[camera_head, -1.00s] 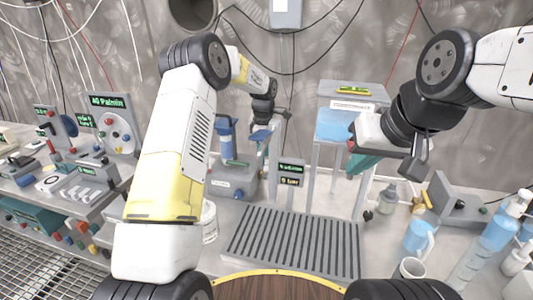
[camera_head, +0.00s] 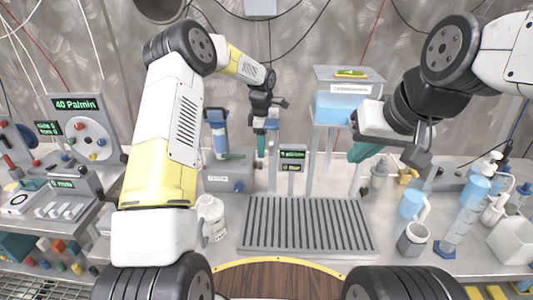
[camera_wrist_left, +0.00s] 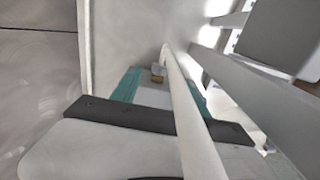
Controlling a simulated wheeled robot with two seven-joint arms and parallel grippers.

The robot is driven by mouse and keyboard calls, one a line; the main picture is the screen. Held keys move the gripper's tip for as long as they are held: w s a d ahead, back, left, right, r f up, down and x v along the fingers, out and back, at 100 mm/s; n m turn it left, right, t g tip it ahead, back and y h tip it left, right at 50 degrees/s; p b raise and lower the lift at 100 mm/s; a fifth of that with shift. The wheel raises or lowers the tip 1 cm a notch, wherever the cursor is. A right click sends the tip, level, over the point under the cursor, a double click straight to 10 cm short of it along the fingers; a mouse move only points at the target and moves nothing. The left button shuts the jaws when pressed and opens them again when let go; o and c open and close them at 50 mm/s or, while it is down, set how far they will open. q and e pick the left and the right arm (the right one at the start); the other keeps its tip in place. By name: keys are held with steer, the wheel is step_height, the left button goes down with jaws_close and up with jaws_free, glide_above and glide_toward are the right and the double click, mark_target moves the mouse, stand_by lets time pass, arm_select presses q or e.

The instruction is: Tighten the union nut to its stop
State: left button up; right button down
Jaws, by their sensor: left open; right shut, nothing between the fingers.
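My left gripper (camera_head: 261,146) hangs in the middle back of the head view, teal fingers down, next to a grey unit (camera_head: 228,176) with a blue-and-white cylinder (camera_head: 219,136). In the left wrist view its teal fingers (camera_wrist_left: 163,93) are apart. A small brass-and-grey piece (camera_wrist_left: 157,75) shows between or just beyond them; I cannot tell if it is the union nut. A pale tube (camera_wrist_left: 192,115) crosses that view and hides part of the fingers. The union nut is not clearly seen in the head view.
A slatted grey tray (camera_head: 308,226) lies front centre. A small display post (camera_head: 291,160) stands behind it. A blue tank (camera_head: 343,108) is on a stand at the back.

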mark_target(260, 165)
arm_select(q)
step_height(260, 165, down, 7)
steer(key=shift+f, duration=0.15)
steer(key=shift+c, duration=0.4)
jaws_close()
